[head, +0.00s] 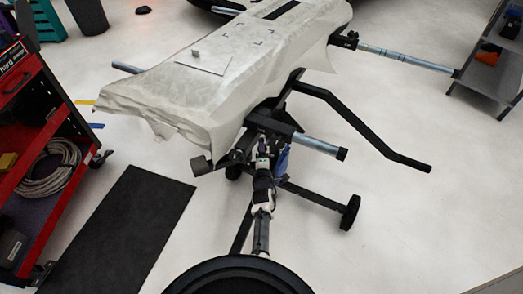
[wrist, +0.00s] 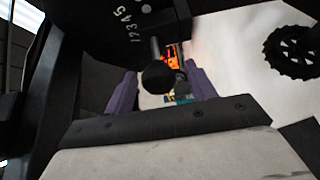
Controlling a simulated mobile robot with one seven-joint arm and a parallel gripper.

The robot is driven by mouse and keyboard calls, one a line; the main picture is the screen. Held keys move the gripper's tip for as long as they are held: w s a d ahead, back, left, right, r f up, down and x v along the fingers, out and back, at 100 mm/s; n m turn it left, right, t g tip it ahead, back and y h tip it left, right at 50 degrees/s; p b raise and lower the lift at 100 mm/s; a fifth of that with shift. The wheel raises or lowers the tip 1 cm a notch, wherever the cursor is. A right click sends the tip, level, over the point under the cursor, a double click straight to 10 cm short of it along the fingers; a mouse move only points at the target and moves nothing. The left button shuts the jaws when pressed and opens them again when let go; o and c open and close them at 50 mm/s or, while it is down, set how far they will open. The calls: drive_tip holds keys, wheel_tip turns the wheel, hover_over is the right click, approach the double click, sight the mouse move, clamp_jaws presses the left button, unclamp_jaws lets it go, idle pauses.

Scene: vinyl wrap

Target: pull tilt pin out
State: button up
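The tilt pin shows in the wrist view as a round black knob (wrist: 158,77) on a short grey shaft. The shaft runs up toward a black bracket (wrist: 135,25) marked with numbers. My gripper (wrist: 161,90) has two purple fingers spread to either side of the knob, with a visible gap on each side. It looks open and holds nothing. In the head view my gripper (head: 262,160) is at the underside of the wheeled stand, below the draped panel (head: 225,75). The pin cannot be made out there.
The stand has a long bent black bar (head: 370,130), a grey tube (head: 318,145) and a wheel (head: 350,212) right of my arm. A red tool cart (head: 50,135) and a black mat (head: 125,230) are at left. Floor at right is clear.

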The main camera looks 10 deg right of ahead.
drive_tip(key=shift+s, duration=0.1)
drive_tip(key=s+a+p, duration=0.2)
drive_tip(key=s+p, duration=0.1)
drive_tip(key=s, duration=1)
drive_tip(key=shift+s+a, duration=0.2)
drive_tip(key=shift+a, duration=0.15)
